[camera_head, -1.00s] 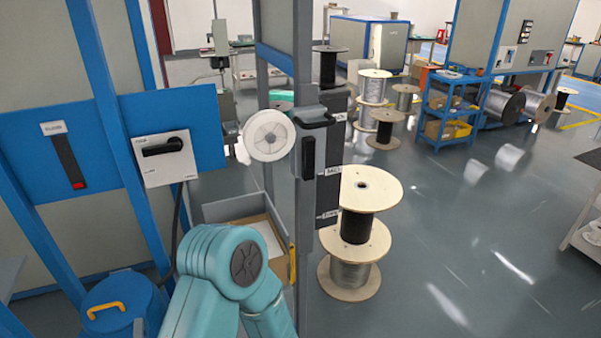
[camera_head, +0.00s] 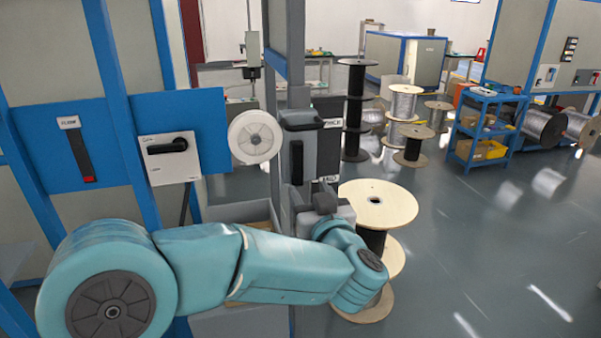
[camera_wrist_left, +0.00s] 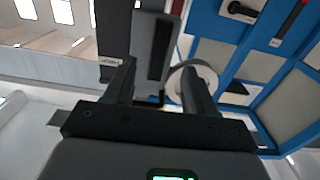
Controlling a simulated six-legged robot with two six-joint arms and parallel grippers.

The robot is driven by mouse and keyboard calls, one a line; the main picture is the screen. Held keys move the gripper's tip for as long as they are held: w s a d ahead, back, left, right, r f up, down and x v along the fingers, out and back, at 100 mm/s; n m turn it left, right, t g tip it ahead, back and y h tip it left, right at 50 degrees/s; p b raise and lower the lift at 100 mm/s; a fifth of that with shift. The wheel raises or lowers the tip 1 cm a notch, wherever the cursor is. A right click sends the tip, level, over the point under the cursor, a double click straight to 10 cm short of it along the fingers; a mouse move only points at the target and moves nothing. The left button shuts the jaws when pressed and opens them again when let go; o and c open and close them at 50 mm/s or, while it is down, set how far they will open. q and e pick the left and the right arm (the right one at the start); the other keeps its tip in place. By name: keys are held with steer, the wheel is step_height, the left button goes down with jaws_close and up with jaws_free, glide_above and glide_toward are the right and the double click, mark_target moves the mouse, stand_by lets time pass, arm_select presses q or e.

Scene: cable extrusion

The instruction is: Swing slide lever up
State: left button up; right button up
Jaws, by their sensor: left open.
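A grey slide block (camera_head: 301,140) is on the grey post, with an upright black handle (camera_head: 297,162) on its front. In the left wrist view the black handle (camera_wrist_left: 160,48) shows ahead, between the two fingers. My left gripper (camera_head: 316,197) is just below and in front of the slide block, with its arm reaching in from the left. In the left wrist view the gripper (camera_wrist_left: 158,78) is open, with nothing held between its fingers. I cannot tell whether a fingertip touches the block. My right gripper is not in view.
A white round reel (camera_head: 254,137) is left of the post. A white panel with a black rotary handle (camera_head: 167,147) and a black slot (camera_head: 80,155) with a red end are on the blue board. A wooden-flanged spool (camera_head: 377,205) stands close right of the gripper. Open floor (camera_head: 480,250) lies right.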

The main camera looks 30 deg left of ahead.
mark_target(298, 173)
arm_select(q)
steer(key=p+x, duration=0.1)
steer(key=x, duration=0.5)
steer(key=shift+w+a, duration=0.15)
steer(key=shift+a, duration=0.25)
steer(key=shift+w+a+f, duration=0.15)
steer(key=shift+w+a, duration=0.35)
steer(key=shift+w, duration=0.1)
steer(key=shift+s, duration=0.1)
steer(key=shift+d, duration=0.1)
jaws_close()
